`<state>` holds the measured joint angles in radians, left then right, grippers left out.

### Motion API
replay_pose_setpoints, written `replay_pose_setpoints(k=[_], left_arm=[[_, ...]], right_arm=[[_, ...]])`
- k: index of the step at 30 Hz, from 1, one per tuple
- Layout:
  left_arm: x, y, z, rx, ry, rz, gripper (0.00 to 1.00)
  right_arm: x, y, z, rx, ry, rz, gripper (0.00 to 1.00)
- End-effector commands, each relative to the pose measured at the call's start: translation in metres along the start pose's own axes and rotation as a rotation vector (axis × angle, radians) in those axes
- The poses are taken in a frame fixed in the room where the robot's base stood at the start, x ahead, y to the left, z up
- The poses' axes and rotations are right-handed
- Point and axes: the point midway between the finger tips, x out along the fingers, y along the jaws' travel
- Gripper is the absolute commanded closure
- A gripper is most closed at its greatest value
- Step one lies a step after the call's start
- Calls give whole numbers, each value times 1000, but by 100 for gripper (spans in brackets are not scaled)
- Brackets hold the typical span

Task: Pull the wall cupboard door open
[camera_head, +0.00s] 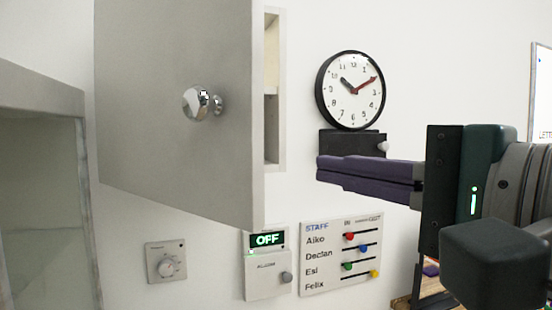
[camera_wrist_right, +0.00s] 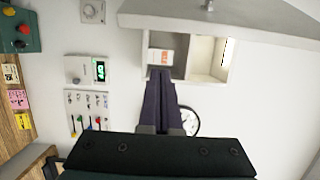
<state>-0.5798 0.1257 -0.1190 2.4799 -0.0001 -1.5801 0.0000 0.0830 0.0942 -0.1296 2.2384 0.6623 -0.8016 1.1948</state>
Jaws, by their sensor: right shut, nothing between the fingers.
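The wall cupboard door (camera_head: 180,160) stands swung open, out from the wall, with its round chrome knob (camera_head: 197,104) on the face toward me. Part of the cupboard body (camera_head: 281,120) shows past the door's right edge. In the right wrist view the door (camera_wrist_right: 225,18) is at the top, and the open cupboard (camera_wrist_right: 190,50) shows two compartments. My right gripper (camera_head: 322,168) is shut and empty, right of the door and apart from the knob. In the right wrist view its fingertips (camera_wrist_right: 160,76) overlap the cupboard's opening; I cannot tell the depth. My left gripper is not in view.
A small box (camera_wrist_right: 160,56) sits in one cupboard compartment. A clock (camera_head: 351,90) hangs right of the cupboard. Below are a dial (camera_head: 166,262), a panel reading OFF (camera_head: 267,266) and a staff board (camera_head: 341,256). A grey-framed unit (camera_head: 75,100) stands at left.

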Motion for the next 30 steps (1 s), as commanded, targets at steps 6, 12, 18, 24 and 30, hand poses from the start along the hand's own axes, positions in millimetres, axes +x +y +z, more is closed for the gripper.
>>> replay_pose_setpoints(k=[6, 12, 18, 24, 30], left_arm=[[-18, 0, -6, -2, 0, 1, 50], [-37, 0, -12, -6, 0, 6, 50], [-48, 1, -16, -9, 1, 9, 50], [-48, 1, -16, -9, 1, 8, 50], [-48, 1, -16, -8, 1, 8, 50]], right_arm=[[42, -3, 0, 1, -1, 2, 100], [49, -4, 16, 1, -2, 6, 100], [42, -1, 34, -1, 0, 4, 100], [41, 1, 38, -3, 2, 3, 100], [41, 1, 38, -3, 1, 3, 100]])
